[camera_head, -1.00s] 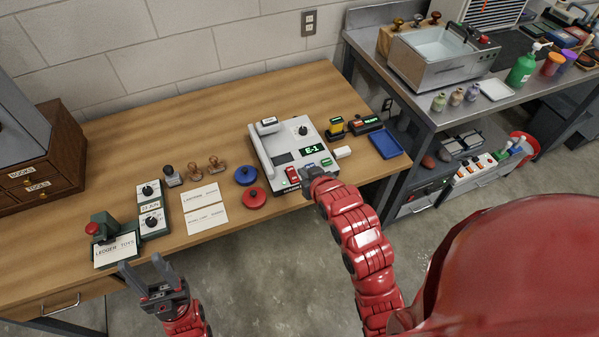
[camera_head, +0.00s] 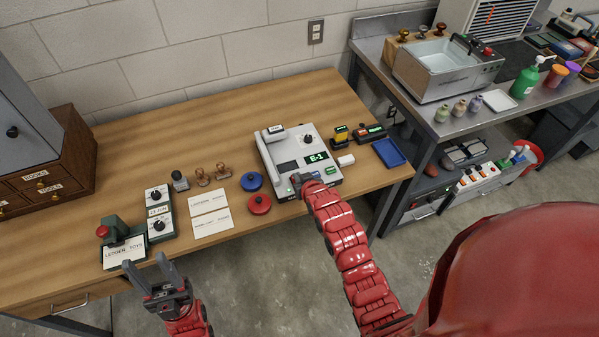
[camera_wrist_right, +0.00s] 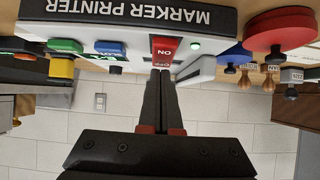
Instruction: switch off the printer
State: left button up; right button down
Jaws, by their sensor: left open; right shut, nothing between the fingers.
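The marker printer (camera_head: 270,155) is a light grey machine near the back right of the wooden table; its display (camera_head: 317,156) reads E-1 in green. In the right wrist view, upside down, a red rocker switch (camera_wrist_right: 163,45) on it is marked ON and OFF, with a lit green lamp (camera_wrist_right: 195,45) beside it. My right gripper (camera_head: 299,181) is shut and empty at the printer's front edge, hiding the switch in the head view. Its fingertips (camera_wrist_right: 160,72) are at the OFF end; contact is unclear. My left gripper (camera_head: 160,272) is open and empty before the table's front edge.
Blue (camera_head: 251,181) and red (camera_head: 259,204) round pieces lie left of the printer, with white cards (camera_head: 211,212) beyond. In the wrist view, blue (camera_wrist_right: 109,47) and green (camera_wrist_right: 65,46) buttons sit beside the switch. A blue tray (camera_head: 389,152) is at the right.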

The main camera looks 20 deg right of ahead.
jog(key=shift+f, duration=0.15)
jog(key=shift+w+f+g+b, duration=0.2)
jog(key=shift+f+g+b, duration=0.1)
jog(key=shift+b, duration=0.1)
jog(key=shift+f+g, duration=0.1)
jog(key=shift+g, duration=0.2)
jog(key=shift+w, duration=0.1)
jog(key=shift+w+r+b, duration=0.25)
jog(key=shift+w+b, duration=0.15)
jog(key=shift+w, duration=0.35)
jog(key=shift+r, duration=0.15)
